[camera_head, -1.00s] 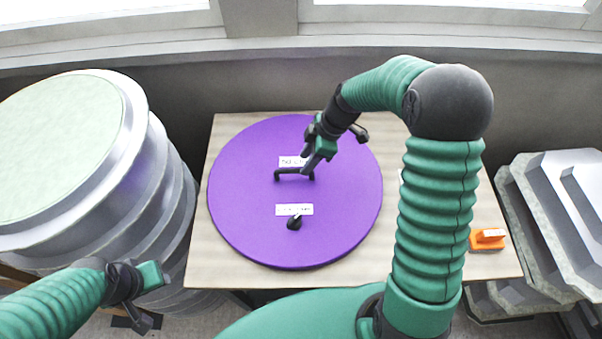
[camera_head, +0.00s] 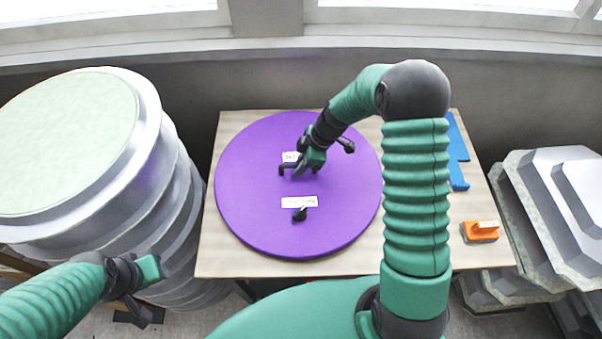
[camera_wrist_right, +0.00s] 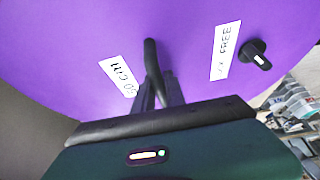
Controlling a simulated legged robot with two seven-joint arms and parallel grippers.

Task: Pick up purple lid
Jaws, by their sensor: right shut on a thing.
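The purple lid (camera_head: 250,195) is a large round disc on the wooden table, and its purple face fills much of the right wrist view (camera_wrist_right: 70,40). A black handle (camera_wrist_right: 152,65) stands on its face, between a white label (camera_wrist_right: 118,77) and a second label (camera_wrist_right: 225,50). A small black knob (camera_head: 300,214) sits nearer me on the lid. My right gripper (camera_head: 298,169) is shut on the black handle, its fingers partly hiding it. My left gripper (camera_head: 145,290) is at the lower left, away from the lid; its jaws are unclear.
The wooden table (camera_head: 350,264) has bare room at its front. An orange-topped block (camera_head: 481,231) and blue pieces (camera_head: 457,155) lie on its right side. Stacked pale round moulds (camera_head: 150,190) stand at the left, and grey angular moulds (camera_head: 560,200) at the right.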

